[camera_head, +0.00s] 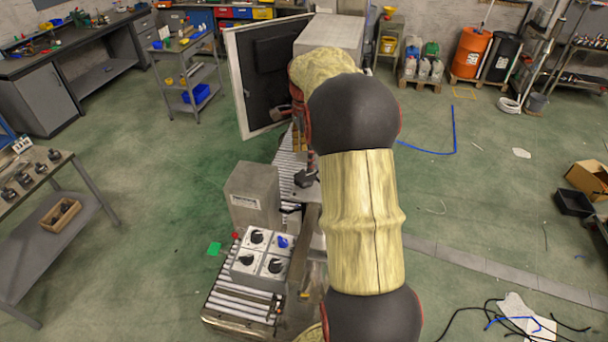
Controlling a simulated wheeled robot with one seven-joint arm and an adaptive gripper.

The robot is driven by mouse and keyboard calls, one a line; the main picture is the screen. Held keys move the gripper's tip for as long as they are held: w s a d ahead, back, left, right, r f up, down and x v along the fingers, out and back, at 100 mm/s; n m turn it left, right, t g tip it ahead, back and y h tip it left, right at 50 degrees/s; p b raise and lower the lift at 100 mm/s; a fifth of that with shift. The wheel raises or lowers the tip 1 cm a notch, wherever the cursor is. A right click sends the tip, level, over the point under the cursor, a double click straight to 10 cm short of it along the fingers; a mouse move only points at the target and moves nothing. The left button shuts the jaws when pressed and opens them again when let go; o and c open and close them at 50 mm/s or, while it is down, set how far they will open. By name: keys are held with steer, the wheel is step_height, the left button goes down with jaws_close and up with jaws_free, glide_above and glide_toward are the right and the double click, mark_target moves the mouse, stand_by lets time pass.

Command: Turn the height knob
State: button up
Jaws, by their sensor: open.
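A pale control box (262,257) stands on the roller conveyor at the lower middle. Its top has several square panels. Three carry black knobs: one at the back left (257,237), one at the front left (246,259) and one at the front right (275,266). The back right panel carries a blue knob-like part (282,242). A dark knob-like shape (306,180) also shows on the machine behind. The labels are too small to tell which is the height knob. My arm reaches up and away to the right of the box. I cannot make out my gripper at its far end.
A grey block (252,196) stands on the conveyor (225,309) behind the box. A large white-framed dark panel (262,75) rises behind it. A workbench (40,225) stands at the left. A red button (235,236) shows at the box's left.

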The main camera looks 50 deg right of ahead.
mark_target(304, 176)
steer(key=n, duration=0.6)
steer(key=shift+f, duration=0.25)
steer(key=n, duration=0.3)
steer(key=shift+w+d+f+n, duration=0.1)
steer(key=shift+n, duration=0.3)
steer(key=n, duration=0.5)
steer(key=shift+w+d+n, duration=0.1)
steer(key=shift+w+n, duration=0.05)
steer(key=shift+n, duration=0.15)
steer(key=n, duration=0.4)
steer(key=shift+n, duration=0.3)
steer(key=shift+f, duration=0.45)
step_height(304, 176, down, 7)
steer(key=shift+c, duration=1.1)
